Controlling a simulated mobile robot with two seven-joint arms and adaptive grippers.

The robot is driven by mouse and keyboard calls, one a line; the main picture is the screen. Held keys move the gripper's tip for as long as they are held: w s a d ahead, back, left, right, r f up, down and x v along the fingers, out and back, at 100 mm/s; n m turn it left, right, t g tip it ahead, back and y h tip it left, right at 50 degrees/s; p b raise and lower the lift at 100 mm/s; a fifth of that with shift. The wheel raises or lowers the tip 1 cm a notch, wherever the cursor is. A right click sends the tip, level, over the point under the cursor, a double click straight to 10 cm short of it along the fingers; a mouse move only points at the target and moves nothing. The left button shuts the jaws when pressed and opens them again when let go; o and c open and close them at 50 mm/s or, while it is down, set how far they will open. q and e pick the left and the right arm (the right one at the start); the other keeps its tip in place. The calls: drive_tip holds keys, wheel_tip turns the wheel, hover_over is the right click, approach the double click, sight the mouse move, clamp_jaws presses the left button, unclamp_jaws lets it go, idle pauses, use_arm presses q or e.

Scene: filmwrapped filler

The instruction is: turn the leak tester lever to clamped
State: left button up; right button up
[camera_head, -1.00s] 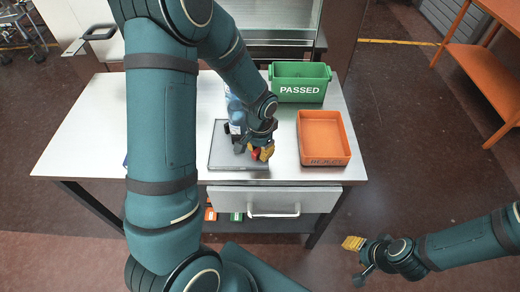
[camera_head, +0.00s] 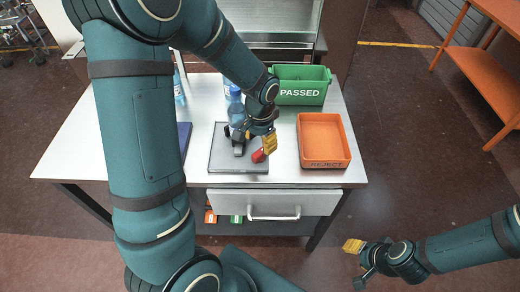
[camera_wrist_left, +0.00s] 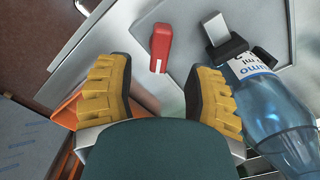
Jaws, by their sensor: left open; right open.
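The leak tester is a grey plate (camera_head: 224,160) on the white table, with a dark clamp block (camera_head: 238,147) and a red lever (camera_head: 258,157) near its right edge. A blue bottle (camera_head: 237,115) stands at the tester, partly behind my arm. My left gripper (camera_head: 269,142) is just above and right of the lever. In the left wrist view, its yellow fingers (camera_wrist_left: 158,90) are apart and empty, with the red lever (camera_wrist_left: 161,47) beyond the gap between their tips. The bottle (camera_wrist_left: 280,115) lies right of the fingers there. My right gripper (camera_head: 354,246) is open, away from the table.
A green PASSED bin (camera_head: 302,97) stands at the back right, with an orange REJECT bin (camera_head: 325,164) right of the tester. More bottles (camera_head: 179,90) and a dark blue item (camera_head: 184,137) are partly behind my left arm. An orange shelf (camera_head: 468,68) is far right.

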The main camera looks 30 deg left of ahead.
sight(260, 152)
use_arm(q)
wheel_tip(260, 152, up, 6)
idle(0.8)
